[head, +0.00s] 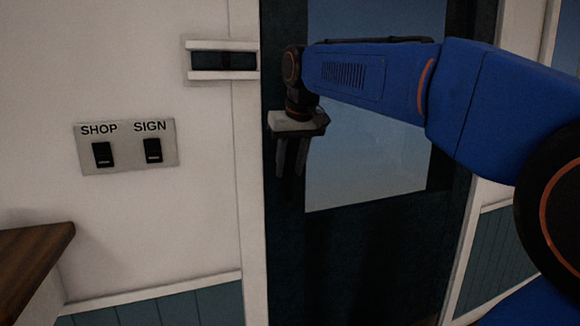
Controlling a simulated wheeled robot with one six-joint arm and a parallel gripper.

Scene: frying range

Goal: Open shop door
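The shop door (345,260) is dark teal with a large glass pane (385,165). It appears closed in its pale frame (250,200). My gripper (291,190) points downward in front of the door's left edge strip, beside the lower left part of the pane. Its dark fingers blend with the dark door, so their gap is unclear. I see nothing held between them. No door handle shows clearly; my arm and gripper cover part of the door's left side and the pane's top right.
A white-framed dark slot fixture (222,61) is on the wall just left of the door. Below it is a switch plate (126,147) with two black switches labelled SHOP and SIGN. A wooden counter corner (35,250) juts in at lower left.

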